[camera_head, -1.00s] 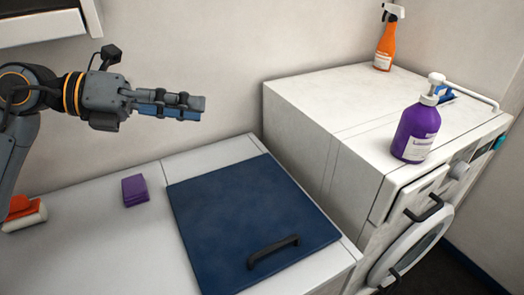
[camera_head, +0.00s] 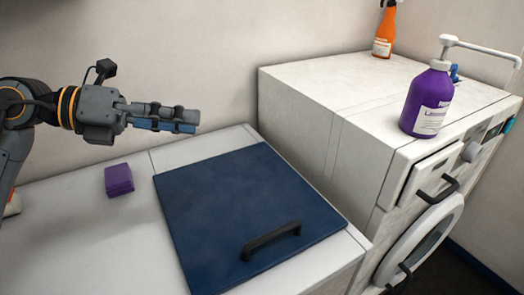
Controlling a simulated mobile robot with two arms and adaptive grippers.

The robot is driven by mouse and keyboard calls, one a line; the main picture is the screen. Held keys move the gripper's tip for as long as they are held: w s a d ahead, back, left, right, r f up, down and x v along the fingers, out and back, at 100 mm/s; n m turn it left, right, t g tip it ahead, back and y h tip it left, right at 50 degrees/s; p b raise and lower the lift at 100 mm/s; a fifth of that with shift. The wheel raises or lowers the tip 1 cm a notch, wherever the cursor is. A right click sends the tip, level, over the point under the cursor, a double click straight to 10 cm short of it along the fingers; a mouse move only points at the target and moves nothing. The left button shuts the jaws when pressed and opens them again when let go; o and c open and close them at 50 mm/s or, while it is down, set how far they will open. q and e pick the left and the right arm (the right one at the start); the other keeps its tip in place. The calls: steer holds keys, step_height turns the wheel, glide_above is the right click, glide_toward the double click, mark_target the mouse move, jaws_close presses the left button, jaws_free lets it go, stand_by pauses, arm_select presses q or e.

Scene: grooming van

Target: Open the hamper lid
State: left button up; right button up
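The hamper lid is a dark blue square panel (camera_head: 225,205) lying flat and closed in the white counter top. A black bar handle (camera_head: 271,241) stands near its front edge. My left gripper (camera_head: 196,122) comes in from the left and is above and behind the lid, well apart from it and its handle. Its fingers point right and look close together, seen from the side, so I cannot tell whether they are open or shut. Nothing shows in them. My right gripper is not in view.
A purple block (camera_head: 119,180) lies on the counter (camera_head: 75,240) left of the lid. Right of the lid stands a taller white washer (camera_head: 318,108) with a purple pump bottle (camera_head: 428,100) and an orange spray bottle (camera_head: 384,32) on top. The space above the lid is free.

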arm_select(q)
steer(key=p+x, duration=0.3)
steer(key=x, duration=1.1)
steer(key=shift+f, duration=0.25)
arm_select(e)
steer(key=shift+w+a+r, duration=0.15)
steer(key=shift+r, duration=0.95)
arm_select(q)
steer(key=shift+a, duration=0.15)
jaws_close()
